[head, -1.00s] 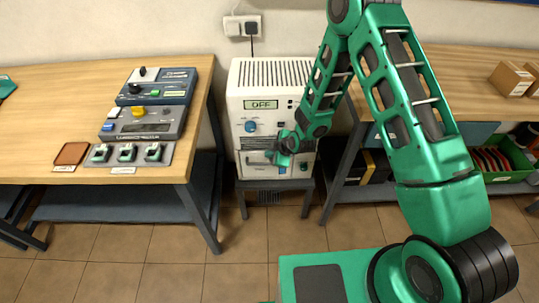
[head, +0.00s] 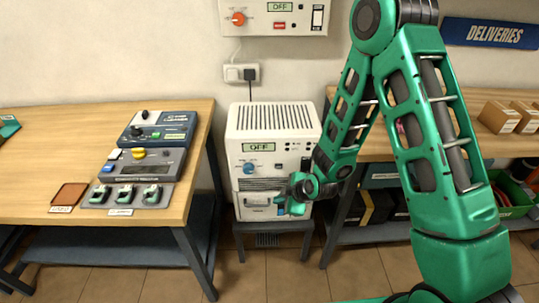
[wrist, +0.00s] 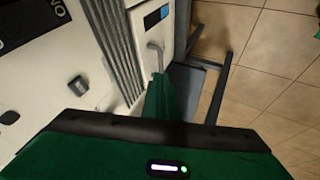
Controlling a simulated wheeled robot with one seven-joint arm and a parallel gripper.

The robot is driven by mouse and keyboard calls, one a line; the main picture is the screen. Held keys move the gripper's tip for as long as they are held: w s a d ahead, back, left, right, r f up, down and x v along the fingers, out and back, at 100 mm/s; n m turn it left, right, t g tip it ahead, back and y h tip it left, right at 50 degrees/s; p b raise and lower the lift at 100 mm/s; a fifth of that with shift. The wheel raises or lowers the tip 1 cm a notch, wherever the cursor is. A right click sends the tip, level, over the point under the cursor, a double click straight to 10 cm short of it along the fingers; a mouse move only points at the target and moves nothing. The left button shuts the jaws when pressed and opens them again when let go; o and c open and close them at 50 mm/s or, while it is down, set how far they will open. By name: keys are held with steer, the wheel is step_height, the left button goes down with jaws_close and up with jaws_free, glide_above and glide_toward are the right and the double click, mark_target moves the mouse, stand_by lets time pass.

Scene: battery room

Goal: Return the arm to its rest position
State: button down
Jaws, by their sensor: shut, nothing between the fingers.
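My green arm reaches down from the upper right in the head view. My gripper (head: 296,208) is at the lower front of a white cabinet (head: 246,178), near its drawer handle (head: 259,206). In the head view it is small and partly hidden by my own wrist. In the wrist view my green gripper (wrist: 160,100) points at the cabinet front close to the metal handle (wrist: 155,52). Whether it touches the handle I cannot tell. The gripper is shut with nothing seen in it. The cabinet display reads OFF.
The cabinet stands on a low dark stand (head: 270,228) between two wooden tables. The left table (head: 50,140) carries control boxes, a row of small green-topped items and a brown tray (head: 69,195). The right table (head: 470,146) carries cardboard boxes (head: 500,117). Tiled floor in front is clear.

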steer(key=s+d+r+m+g+h, duration=0.1)
steer(key=s+d+r+m+h, duration=0.15)
steer(key=d+r, duration=0.45)
steer(key=s+d+r+m+h, duration=0.1)
steer(key=d+r+m, duration=0.3)
steer(key=d, duration=0.5)
steer(key=s+d+r+m+g+h, duration=0.1)
steer(key=s+d+r+m, duration=0.15)
steer(key=d+r, duration=0.45)
steer(key=s+d+r+m+g, duration=0.1)
steer(key=s+d+r+m, duration=0.2)
steer(key=s, duration=0.5)
steer(key=s+d+r+m+g, duration=0.1)
steer(key=s+d+r+m, duration=0.3)
steer(key=s, duration=0.4)
steer(key=s+d+r+m+g, duration=0.1)
steer(key=s+d+r+m, duration=0.2)
steer(key=s+r+m, duration=0.2)
steer(key=s+m, duration=0.1)
steer(key=s, duration=0.2)
steer(key=shift+s+d+r+m+g, duration=0.2)
steer(key=shift+s+m+g, duration=0.2)
steer(key=shift+w+f, duration=0.25)
steer(key=shift+w, duration=0.4)
